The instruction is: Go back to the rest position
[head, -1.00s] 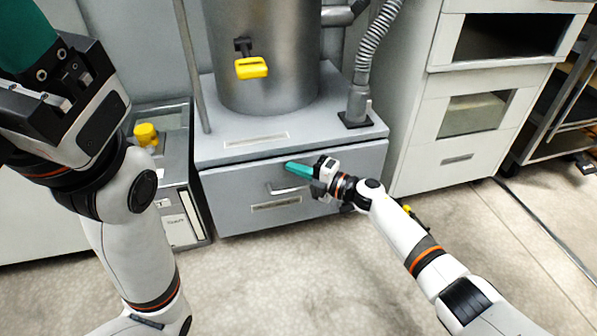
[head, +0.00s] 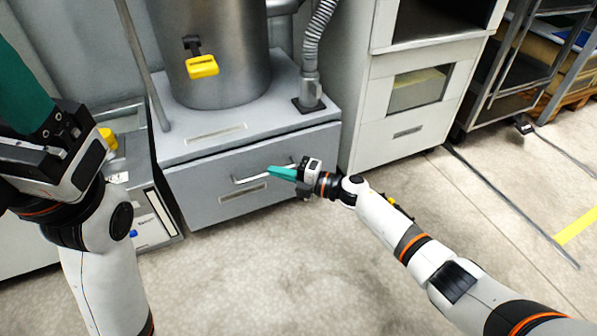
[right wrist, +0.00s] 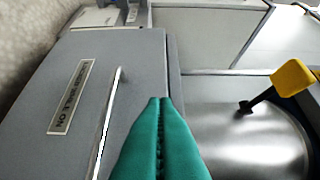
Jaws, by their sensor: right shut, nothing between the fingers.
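My right gripper (head: 269,171) is shut and empty, its teal fingers pointing left in front of the grey drawer (head: 190,190). In the head view the fingers overlap the right part of the drawer's bar handle (head: 247,179). In the right wrist view the shut fingers (right wrist: 160,101) are at the bottom middle, and the handle (right wrist: 108,122) runs to their left, apart from them in the picture. My left gripper (head: 22,95) is raised at the upper left, close to the camera. Its teal fingers are cut off by the frame edge, so its opening is hidden.
A metal cylinder (head: 225,55) with a yellow handle (head: 202,66) stands above the drawer. A white cabinet (head: 365,130) is to the right, with a wheeled rack (head: 500,75) beyond. A grey box (head: 150,215) is at left. The floor (head: 260,275) in front is clear.

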